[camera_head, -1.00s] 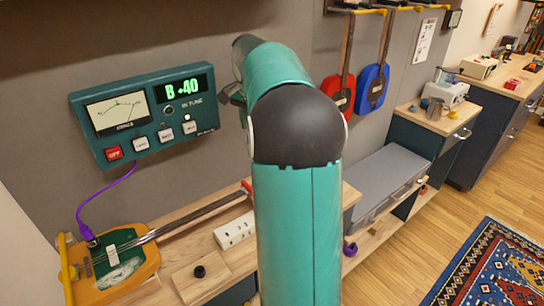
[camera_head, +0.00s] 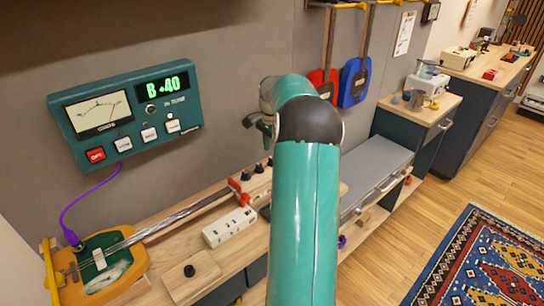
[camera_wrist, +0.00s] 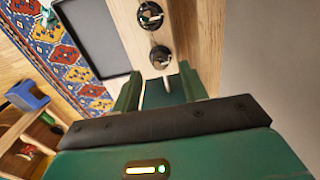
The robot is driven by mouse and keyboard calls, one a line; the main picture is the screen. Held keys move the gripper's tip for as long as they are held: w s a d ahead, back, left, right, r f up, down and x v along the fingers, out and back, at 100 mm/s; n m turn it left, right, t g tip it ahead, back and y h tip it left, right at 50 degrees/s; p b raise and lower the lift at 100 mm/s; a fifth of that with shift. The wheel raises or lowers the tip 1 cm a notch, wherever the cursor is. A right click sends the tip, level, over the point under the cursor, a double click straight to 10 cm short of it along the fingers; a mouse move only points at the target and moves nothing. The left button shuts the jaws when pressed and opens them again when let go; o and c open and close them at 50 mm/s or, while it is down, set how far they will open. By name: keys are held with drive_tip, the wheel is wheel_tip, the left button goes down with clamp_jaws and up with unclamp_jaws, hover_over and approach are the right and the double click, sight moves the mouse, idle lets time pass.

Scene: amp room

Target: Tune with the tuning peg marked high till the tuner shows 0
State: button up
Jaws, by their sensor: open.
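The teal tuner (camera_head: 125,112) on the wall shows "B +40" in green on its display (camera_head: 167,85), and its needle dial (camera_head: 97,108) is lit. The stringed instrument (camera_head: 70,277) lies on the bench at lower left, its neck (camera_head: 185,215) running right to a red end (camera_head: 237,190). Several small dark pegs or knobs (camera_head: 258,168) stand near that end; no "high" marking is readable. My gripper (camera_head: 262,127) is above the bench, right of the tuner. In the wrist view my gripper (camera_wrist: 160,90) is open and empty, with two dark round pegs or knobs (camera_wrist: 160,56) beyond its fingertips.
A purple cable (camera_head: 75,205) links instrument and tuner. A patterned rug (camera_head: 480,265) covers the floor at right.

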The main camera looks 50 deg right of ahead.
drive_tip(key=shift+f, duration=1.85)
drive_tip(key=shift+c, duration=0.2)
clamp_jaws()
drive_tip(key=shift+n, duration=0.3)
